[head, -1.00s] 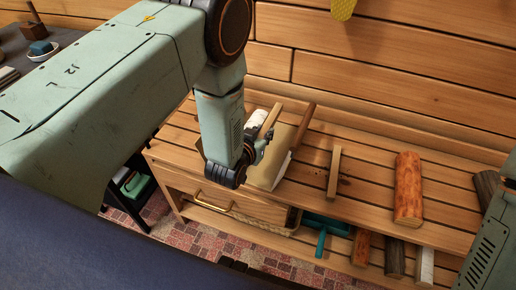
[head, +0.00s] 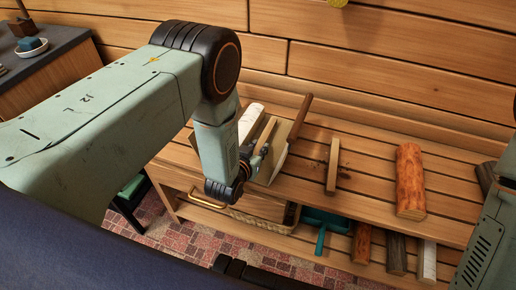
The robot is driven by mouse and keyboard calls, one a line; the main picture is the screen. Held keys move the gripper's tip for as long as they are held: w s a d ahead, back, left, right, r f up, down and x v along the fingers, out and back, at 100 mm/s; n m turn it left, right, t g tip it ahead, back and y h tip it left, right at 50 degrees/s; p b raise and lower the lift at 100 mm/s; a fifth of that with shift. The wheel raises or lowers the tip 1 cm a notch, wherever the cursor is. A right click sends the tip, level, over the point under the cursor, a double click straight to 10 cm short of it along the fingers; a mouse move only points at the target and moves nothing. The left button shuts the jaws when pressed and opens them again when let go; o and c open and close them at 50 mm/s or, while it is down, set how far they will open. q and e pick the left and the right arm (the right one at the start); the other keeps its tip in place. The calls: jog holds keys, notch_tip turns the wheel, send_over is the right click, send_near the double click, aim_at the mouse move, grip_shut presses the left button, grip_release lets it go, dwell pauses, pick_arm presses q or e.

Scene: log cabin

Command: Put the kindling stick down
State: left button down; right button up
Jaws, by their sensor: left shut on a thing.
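My left gripper (head: 262,156) is shut on a pale wooden kindling stick (head: 266,130). The stick points up and back from the fingers, over the left part of the slatted wooden bench (head: 375,190). I cannot tell whether its hidden lower end touches anything. A second, similar pale stick (head: 333,166) lies on the bench to the right, apart from the gripper. My right gripper is not in view; only part of my right arm shows at the right edge.
Behind the held stick are a tan block (head: 281,140), a dark-handled tool (head: 301,117) and a white-barked log (head: 251,120). An orange-brown log (head: 409,180) lies on the right. Several logs and a teal dustpan (head: 325,220) are on the lower shelf. Bare slats lie between stick and log.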

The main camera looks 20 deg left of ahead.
pick_arm(q)
jog(key=shift+f, duration=0.15)
jog(key=c, duration=1.5)
grip_release()
jog(key=shift+o, duration=0.2)
jog(key=shift+r, duration=0.2)
jog(key=d+p+v, duration=0.1)
jog(key=p+v, duration=0.3)
jog(key=v, duration=0.8)
jog(key=s+a+f+g, duration=0.2)
jog(key=s+g, duration=0.4)
jog(key=s, duration=0.8)
jog(key=s+a+f+n+g+y, duration=0.1)
jog(key=s+g, duration=0.6)
jog(key=s, duration=0.7)
jog(key=a+f, duration=0.1)
jog(key=a, duration=0.1)
jog(key=shift+a+g, duration=0.25)
jog(key=shift+g, duration=0.05)
